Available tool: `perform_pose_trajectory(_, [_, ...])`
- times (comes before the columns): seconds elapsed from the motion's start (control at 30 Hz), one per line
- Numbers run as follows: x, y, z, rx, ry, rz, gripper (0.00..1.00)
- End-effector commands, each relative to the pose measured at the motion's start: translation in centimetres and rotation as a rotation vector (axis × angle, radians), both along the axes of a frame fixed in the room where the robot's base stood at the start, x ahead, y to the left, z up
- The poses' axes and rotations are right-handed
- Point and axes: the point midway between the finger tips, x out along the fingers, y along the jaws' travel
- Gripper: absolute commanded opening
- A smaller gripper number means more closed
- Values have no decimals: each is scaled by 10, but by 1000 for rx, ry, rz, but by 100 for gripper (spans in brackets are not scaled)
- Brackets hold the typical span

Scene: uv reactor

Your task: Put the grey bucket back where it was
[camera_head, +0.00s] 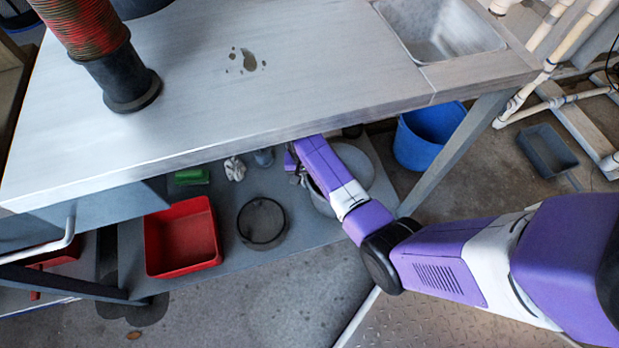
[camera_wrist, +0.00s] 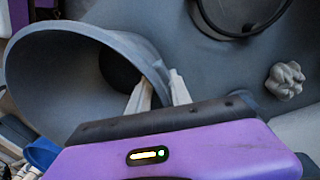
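The grey bucket (camera_head: 356,160) is under the workbench, at the right end of the lower shelf. My arm hides part of it in the head view. In the wrist view the bucket (camera_wrist: 58,85) fills the left side, its round mouth facing the camera. My gripper (camera_head: 295,168) is at the bucket's left edge. In the wrist view the gripper (camera_wrist: 160,85) has one pale finger inside the mouth and one outside, with the rim pinched between them. I cannot tell whether the bucket's base touches the shelf.
The lower shelf (camera_head: 290,232) also bears a red bin (camera_head: 182,238), a dark round pan (camera_head: 262,222), a green item (camera_head: 192,176) and a crumpled white rag (camera_head: 235,169). The bench top (camera_head: 200,110) overhangs the shelf.

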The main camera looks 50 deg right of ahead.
Motion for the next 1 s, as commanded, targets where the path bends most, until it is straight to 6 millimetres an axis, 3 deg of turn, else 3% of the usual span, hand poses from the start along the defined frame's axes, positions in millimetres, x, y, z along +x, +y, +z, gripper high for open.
perform_pose_trajectory(0.37, [0, 0, 6, 0, -1, 0, 25])
perform_pose_trajectory(0.8, [6, 5, 89, -1, -3, 0, 25])
perform_pose_trajectory(1.0, [8, 7, 115, -1, -1, 0, 25])
